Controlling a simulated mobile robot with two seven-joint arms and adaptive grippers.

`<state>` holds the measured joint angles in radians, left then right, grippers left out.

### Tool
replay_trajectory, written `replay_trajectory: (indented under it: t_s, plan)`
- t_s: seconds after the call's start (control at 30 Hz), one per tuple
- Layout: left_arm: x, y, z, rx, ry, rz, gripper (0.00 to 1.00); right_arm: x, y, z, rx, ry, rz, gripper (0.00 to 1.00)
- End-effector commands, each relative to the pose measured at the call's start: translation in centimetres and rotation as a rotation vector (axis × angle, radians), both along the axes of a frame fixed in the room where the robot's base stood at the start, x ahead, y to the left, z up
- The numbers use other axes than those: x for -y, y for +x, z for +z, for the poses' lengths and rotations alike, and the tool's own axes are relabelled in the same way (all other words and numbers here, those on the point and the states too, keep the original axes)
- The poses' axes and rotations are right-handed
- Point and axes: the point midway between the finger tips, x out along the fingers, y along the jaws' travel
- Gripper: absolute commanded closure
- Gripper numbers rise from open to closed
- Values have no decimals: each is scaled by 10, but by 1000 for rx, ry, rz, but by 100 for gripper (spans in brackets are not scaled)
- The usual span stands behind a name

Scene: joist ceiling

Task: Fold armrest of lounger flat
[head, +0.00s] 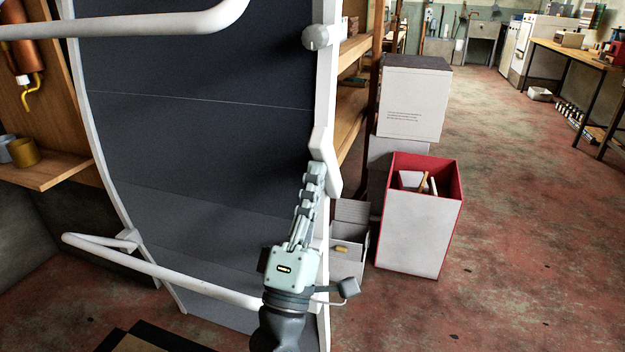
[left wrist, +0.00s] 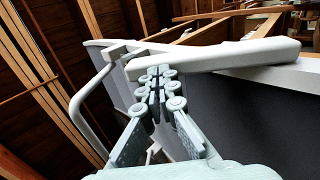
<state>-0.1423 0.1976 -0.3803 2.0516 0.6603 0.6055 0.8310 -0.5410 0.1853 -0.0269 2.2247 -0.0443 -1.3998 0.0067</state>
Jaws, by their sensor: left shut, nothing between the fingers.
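The lounger stands upright in the head view, with a dark fabric panel (head: 190,120) in a white frame (head: 325,80). Its armrest (head: 327,160) shows as a short white piece on the right frame rail. In the left wrist view, the armrest (left wrist: 220,58) is a long, pale bar lying across the top of the frame. My left gripper (head: 316,170) is shut and empty, its fingertips at the armrest. In the left wrist view the fingertips (left wrist: 158,72) are just below the bar's left end; I cannot tell whether they touch it. My right gripper is not in view.
White tubes of the lounger (head: 150,272) jut out at the lower left and top left. A red-lined box (head: 415,225) and stacked white boxes (head: 412,105) stand right of the lounger. A wooden shelf (head: 50,175) is at the left. Floor at the right is open.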

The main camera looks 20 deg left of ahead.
Motion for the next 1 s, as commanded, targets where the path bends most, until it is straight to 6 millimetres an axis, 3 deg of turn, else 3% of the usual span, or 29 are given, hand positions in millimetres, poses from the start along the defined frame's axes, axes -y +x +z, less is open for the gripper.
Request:
replay_trajectory:
  t_s: [0.4, 0.7, 1.0]
  plan:
    - [1, 34, 38, 3, -2, 0, 100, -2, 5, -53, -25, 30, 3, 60]
    - [2, 59, 50, 2, -1, 0, 100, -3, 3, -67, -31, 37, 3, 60]
    - [2, 72, 55, 2, -1, 0, 100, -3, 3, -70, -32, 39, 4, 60]
